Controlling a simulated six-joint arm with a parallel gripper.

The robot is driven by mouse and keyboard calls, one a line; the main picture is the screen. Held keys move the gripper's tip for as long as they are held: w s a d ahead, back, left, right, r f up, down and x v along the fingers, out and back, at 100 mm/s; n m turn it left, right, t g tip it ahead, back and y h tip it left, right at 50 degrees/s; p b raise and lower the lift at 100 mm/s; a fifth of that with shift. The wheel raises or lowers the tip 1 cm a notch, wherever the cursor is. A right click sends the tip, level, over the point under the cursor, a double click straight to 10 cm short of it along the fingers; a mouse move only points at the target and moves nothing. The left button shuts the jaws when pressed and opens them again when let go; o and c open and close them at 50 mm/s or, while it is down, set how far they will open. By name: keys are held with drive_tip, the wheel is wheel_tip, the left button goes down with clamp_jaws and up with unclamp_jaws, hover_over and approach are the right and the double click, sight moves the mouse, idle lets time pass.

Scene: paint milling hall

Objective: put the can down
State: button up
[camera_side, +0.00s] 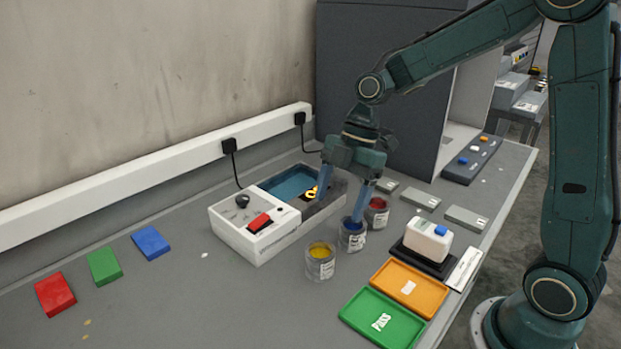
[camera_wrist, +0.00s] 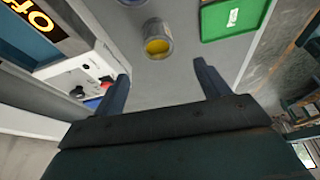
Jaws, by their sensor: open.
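Three open glass-like cans stand upright on the grey bench: one with yellow paint (camera_side: 320,261), one with blue (camera_side: 352,238) and one with red (camera_side: 377,214). My gripper (camera_side: 337,212) is open and empty, pointing down above the bench between the machine and the cans. In the side view its right finger overlaps the blue can's top; I cannot tell whether they touch. In the wrist view the yellow can (camera_wrist: 157,42) lies beyond the open fingers (camera_wrist: 160,74), and part of the blue can (camera_wrist: 131,2) shows at the top edge.
A white machine (camera_side: 255,232) with a teal well stands left of my gripper. Red, green and blue blocks (camera_side: 104,265) lie left, with clear bench between.

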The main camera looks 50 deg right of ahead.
drive_tip(key=s+d+r+m+t+h, duration=0.1)
drive_tip(key=s+r+m, duration=0.3)
drive_tip(key=s+m, duration=0.4)
drive_tip(key=s+d+r+m+t+h, duration=0.2)
drive_tip(key=s+r+m+t+h, duration=0.1)
drive_tip(key=s+m, duration=0.6)
wheel_tip(320, 180, up, 2)
drive_tip(key=shift+s+d+r+t, duration=0.2)
drive_tip(key=shift+s+t, duration=0.5)
drive_tip(key=shift+s, duration=0.25)
